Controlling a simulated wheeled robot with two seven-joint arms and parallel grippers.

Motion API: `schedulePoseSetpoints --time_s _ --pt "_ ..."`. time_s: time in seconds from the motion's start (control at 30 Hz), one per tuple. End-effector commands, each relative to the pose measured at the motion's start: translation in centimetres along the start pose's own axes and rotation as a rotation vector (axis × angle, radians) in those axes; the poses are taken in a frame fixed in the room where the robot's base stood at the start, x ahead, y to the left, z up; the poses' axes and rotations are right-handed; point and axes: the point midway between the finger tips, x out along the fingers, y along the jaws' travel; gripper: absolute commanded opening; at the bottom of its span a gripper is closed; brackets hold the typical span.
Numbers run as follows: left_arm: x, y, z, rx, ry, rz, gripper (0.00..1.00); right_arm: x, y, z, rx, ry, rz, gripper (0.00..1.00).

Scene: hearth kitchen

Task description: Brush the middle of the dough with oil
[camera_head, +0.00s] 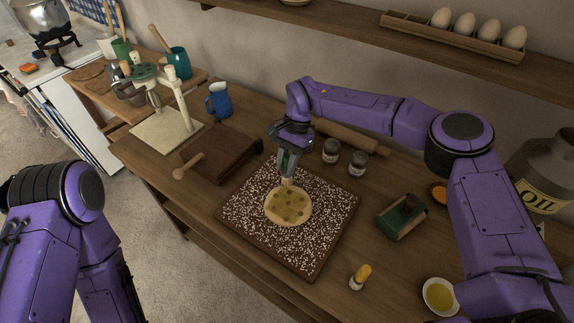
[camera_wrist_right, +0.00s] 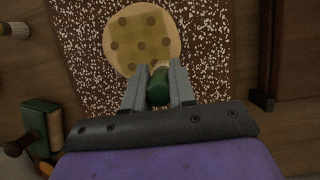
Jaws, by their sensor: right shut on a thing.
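The round flat dough (camera_head: 288,206) lies on a dark board (camera_head: 325,215) speckled with white flour. It has darker dimples and a yellower, oily-looking patch across its middle; the wrist view shows the dough (camera_wrist_right: 122,40) too. My right gripper (camera_head: 287,168) is shut on the brush, whose green handle (camera_wrist_right: 158,88) shows between the fingers in the right wrist view. The brush's pale tip (camera_head: 287,182) points down at the far edge of the dough; I cannot tell whether it touches. The oil bowl (camera_head: 440,296) stands at the front right. My left gripper is out of view.
Two jars (camera_head: 331,151) and a rolling pin (camera_head: 350,136) stand behind the board. A green block-like object (camera_head: 402,217) and a small yellow-topped item (camera_head: 360,277) are at its right. A wooden box (camera_head: 220,152) is to the left. The oil can (camera_head: 545,180) stands far right.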

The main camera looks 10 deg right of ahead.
Motion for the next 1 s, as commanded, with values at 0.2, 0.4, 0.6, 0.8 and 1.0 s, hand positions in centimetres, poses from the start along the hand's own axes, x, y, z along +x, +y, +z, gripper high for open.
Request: schedulePoseSetpoints --time_s 0.2,0.4,0.6,0.8,1.0 --pt "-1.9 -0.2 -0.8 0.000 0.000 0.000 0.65 -2.8 0.0 1.1 0.000 0.000 -0.001 0.00" --pt "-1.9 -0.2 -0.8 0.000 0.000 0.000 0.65 -3.0 0.0 1.2 0.000 0.000 0.000 0.00" --pt "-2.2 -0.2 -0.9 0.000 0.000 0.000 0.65 -3.4 0.0 1.3 0.000 0.000 0.000 0.00" --pt "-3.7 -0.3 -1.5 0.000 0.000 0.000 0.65 -5.5 0.0 2.1 0.000 0.000 -0.001 0.00" --pt "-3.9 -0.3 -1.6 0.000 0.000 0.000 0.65 -5.9 0.0 2.3 0.000 0.000 0.000 0.00"
